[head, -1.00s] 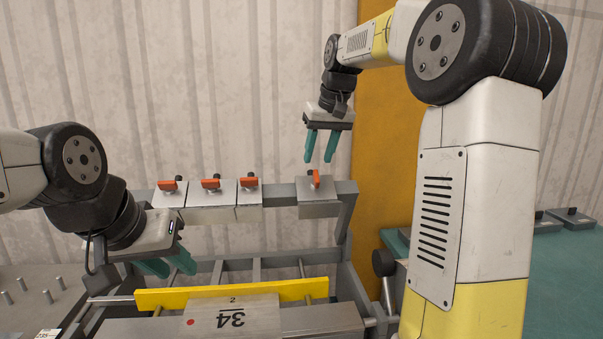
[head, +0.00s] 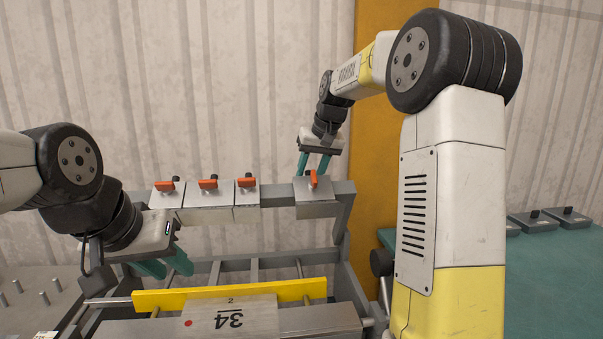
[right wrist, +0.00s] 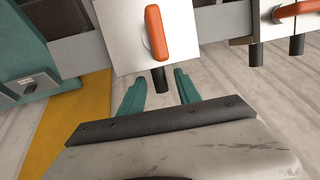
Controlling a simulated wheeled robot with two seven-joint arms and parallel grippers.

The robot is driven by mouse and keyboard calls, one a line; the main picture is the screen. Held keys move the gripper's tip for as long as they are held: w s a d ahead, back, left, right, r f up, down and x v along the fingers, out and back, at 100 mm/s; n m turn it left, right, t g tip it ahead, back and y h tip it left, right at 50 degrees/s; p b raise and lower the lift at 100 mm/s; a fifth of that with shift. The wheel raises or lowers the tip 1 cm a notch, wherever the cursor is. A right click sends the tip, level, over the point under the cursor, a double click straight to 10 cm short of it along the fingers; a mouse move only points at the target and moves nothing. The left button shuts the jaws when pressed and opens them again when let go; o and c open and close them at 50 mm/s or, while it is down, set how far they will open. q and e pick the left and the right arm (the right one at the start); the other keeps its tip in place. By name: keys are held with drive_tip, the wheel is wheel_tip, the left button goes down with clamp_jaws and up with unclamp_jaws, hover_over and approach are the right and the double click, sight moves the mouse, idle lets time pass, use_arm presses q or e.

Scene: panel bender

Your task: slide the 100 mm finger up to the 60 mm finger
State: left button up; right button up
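The 100 mm finger (head: 316,198) appears to be the wider lone plate at the right of the beam, with an orange handle (head: 313,180). The 60 mm finger (head: 247,197) appears to be the narrow plate nearest on its left. A clear gap separates them. No size marks are readable. My right gripper (head: 314,164) is open at the wide plate's upper edge. In the right wrist view its fingertips (right wrist: 160,83) stand either side of a black stub (right wrist: 160,80) below the orange handle; contact cannot be told.
Two more plates with orange handles (head: 209,196) (head: 165,196) stand left of the narrow one. The grey beam (head: 277,195) is bare across the gap. A yellow bar (head: 230,296) and a block marked 34 (head: 240,318) lie in front. An orange-yellow column (head: 372,160) rises at right.

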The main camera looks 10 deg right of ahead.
clamp_jaws()
idle(1.3)
